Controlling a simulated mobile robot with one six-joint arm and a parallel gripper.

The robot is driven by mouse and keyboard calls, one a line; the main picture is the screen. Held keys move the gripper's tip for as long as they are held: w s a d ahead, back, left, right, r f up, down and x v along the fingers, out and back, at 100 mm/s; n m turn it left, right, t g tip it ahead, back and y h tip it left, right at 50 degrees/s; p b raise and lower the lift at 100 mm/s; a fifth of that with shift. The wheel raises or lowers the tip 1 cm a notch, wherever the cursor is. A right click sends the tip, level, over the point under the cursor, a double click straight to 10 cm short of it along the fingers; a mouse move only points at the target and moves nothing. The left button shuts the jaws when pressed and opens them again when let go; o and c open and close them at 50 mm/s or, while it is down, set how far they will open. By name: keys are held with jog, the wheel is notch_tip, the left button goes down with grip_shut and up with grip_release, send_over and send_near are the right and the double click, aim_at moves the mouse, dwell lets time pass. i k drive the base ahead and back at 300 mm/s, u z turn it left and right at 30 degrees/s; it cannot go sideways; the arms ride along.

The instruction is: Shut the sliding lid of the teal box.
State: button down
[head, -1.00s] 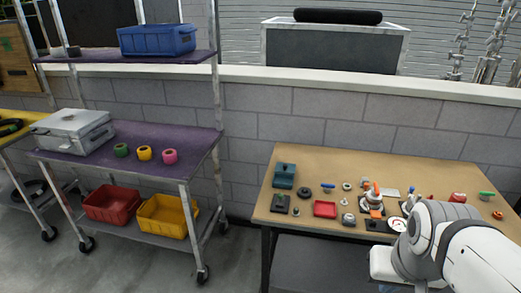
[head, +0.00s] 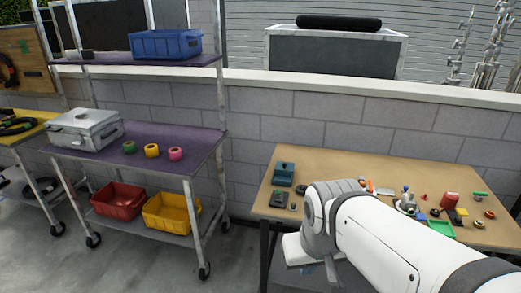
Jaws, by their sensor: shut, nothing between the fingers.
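The small teal box (head: 284,173) stands at the back left of the tan workbench (head: 335,163). It is small in the head view, and I cannot tell how far its sliding lid is open. My white arm reaches in from the lower right, and its bent end stands over the front left of the bench, in front of and to the right of the box. My gripper does not show; the arm links and the picture give no clear view of its fingers. The arm does not cover the box.
A dark block (head: 279,199) stands just in front of the teal box. A green tray (head: 440,228), a red object (head: 449,200) and several small parts crowd the bench's right side. A shelf rack with a blue bin (head: 165,44) stands to the left, with open floor between.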

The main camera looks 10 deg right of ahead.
aim_at(285, 164)
jog(key=z, duration=0.1)
jog(key=i, duration=1.5)
jog(key=u, duration=0.1)
